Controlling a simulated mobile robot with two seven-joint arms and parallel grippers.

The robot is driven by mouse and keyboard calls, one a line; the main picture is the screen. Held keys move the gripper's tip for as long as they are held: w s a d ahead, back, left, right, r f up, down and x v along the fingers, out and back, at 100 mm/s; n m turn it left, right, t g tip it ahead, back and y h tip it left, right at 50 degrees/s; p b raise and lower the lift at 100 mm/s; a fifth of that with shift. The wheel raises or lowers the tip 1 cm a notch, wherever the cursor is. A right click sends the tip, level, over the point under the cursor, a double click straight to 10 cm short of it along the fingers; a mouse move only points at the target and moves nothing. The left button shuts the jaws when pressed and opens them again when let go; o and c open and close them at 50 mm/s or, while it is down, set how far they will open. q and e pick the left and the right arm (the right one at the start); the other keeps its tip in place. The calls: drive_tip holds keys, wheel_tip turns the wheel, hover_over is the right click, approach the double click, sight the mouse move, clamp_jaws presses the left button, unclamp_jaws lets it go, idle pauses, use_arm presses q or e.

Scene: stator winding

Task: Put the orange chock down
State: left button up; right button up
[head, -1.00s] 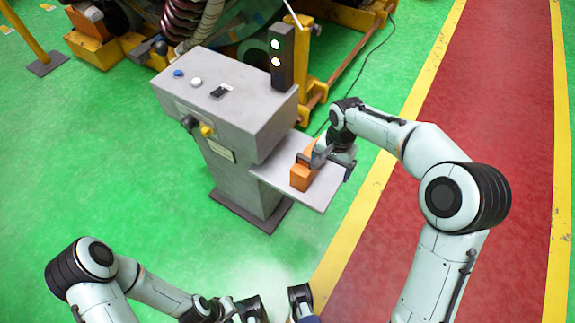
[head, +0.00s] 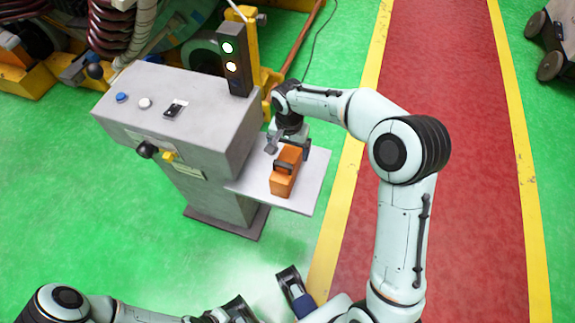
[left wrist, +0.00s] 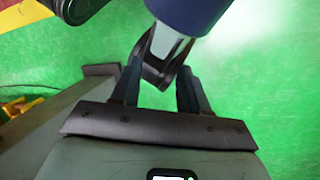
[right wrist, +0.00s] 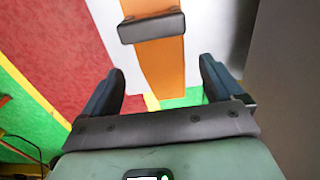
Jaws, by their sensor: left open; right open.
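The orange chock (head: 284,182) rests on the pale shelf (head: 306,196) at the side of the grey control cabinet. A dark handle (head: 282,166) crosses its top. My right gripper (head: 288,149) is open at the chock's far end. In the right wrist view, the chock (right wrist: 162,66) and its handle (right wrist: 152,27) lie beyond the two spread fingers (right wrist: 160,68), with the handle clear of them. My left gripper (left wrist: 160,72) is open. In its wrist view a dark piece with a blue and white part shows between and beyond the fingers.
The grey cabinet (head: 175,110) with buttons and a signal light (head: 235,60) stands left of the shelf. Large machinery (head: 140,30) fills the back. A red lane (head: 450,150) with yellow edges runs at the right. Green floor is open at the left.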

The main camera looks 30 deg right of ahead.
sight(288, 157)
drive_tip(key=shift+f+b, duration=0.55)
drive_tip(key=shift+f, duration=2.5)
